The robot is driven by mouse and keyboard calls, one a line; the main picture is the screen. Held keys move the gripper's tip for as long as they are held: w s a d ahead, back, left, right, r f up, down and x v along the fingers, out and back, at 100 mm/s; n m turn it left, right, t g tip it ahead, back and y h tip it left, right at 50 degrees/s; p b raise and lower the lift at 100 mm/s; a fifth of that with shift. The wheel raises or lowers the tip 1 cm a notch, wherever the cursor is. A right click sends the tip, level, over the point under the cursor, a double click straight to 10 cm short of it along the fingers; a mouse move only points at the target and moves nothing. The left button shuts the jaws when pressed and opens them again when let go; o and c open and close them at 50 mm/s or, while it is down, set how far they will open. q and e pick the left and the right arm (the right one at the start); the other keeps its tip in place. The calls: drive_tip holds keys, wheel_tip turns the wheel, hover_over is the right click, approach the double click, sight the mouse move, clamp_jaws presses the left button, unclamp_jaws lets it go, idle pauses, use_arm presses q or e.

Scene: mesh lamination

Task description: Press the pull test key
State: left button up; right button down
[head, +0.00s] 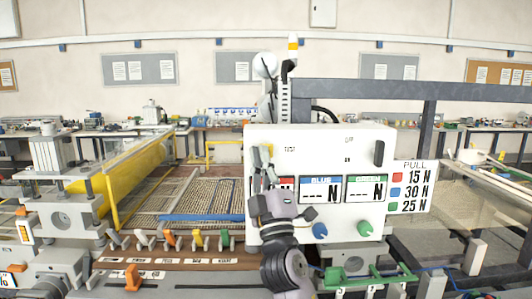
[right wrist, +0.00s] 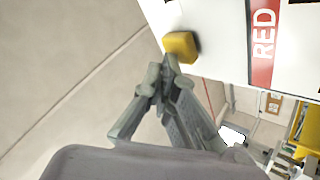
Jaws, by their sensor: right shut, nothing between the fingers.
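The white test panel (head: 330,145) stands upright in the middle of the head view. A yellow key (head: 269,149) sits at its upper left beside a small TEST label, mostly hidden by my gripper; it shows clearly in the right wrist view (right wrist: 181,46). My right gripper (head: 262,155) is shut and empty, its fingertips (right wrist: 167,68) right by the yellow key. I cannot tell whether they touch it. The arm hides most of the red display (head: 287,183). The blue display (head: 320,190) and green display (head: 367,189) show dashes. My left gripper is not in view.
Blue (head: 320,230) and green (head: 365,229) knobs stick out below the displays. A black switch (head: 379,153) is at the panel's right. A PULL sign (head: 412,187) lists 15, 30 and 25 N. Coloured clamps (head: 197,239) line the bench at left, before a mesh bed (head: 200,193).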

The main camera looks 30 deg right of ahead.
drive_tip(key=shift+w+d, duration=0.25)
drive_tip(key=shift+w, duration=0.1)
idle(0.4)
drive_tip(key=shift+s+a, duration=0.1)
idle(0.3)
drive_tip(key=shift+s+a, duration=0.35)
drive_tip(key=shift+s, duration=0.35)
drive_tip(key=shift+s+a+p, duration=0.15)
drive_tip(key=shift+s+a, duration=0.3)
drive_tip(key=shift+s, duration=0.25)
drive_tip(key=shift+s+a+p, duration=0.2)
drive_tip(key=shift+s+a, duration=0.25)
drive_tip(key=shift+s, duration=0.3)
drive_tip(key=shift+s+a+p, duration=0.15)
drive_tip(key=shift+s+a, duration=0.3)
drive_tip(key=shift+s, duration=0.25)
